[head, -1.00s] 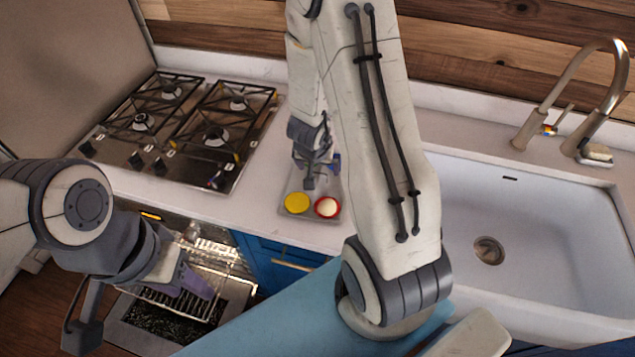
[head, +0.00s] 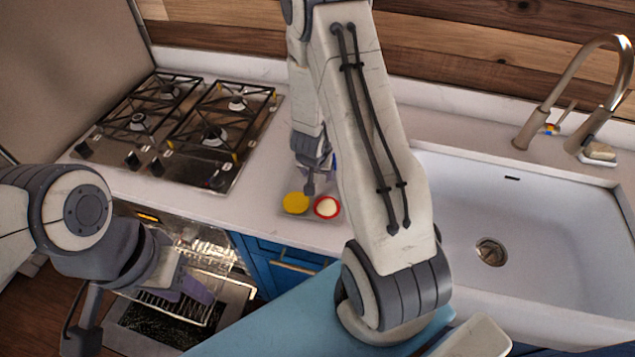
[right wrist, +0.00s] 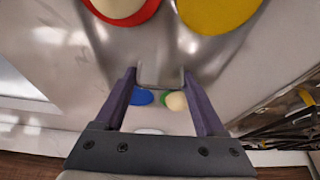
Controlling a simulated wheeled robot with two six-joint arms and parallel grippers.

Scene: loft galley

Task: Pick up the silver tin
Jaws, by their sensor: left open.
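The silver tin (head: 314,217) looks like a shallow shiny tray on the counter left of the sink. It holds a yellow round piece (head: 295,203) and a red-rimmed piece with a pale top (head: 327,207). The tin's reflective surface (right wrist: 60,60) fills much of the right wrist view. My right gripper (right wrist: 161,75) points down over its middle, with a raised silver part (right wrist: 162,70) between the fingers. I cannot tell whether they touch it. Behind lie a blue piece (right wrist: 142,97) and a green one with a pale ball. My left gripper (head: 140,318) is open and empty at lower left.
A gas hob (head: 185,130) lies left of the tin, and a white sink (head: 520,225) with a tall tap (head: 575,95) lies right. An open appliance with a wire rack (head: 175,305) is below the counter. My right arm hides some counter.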

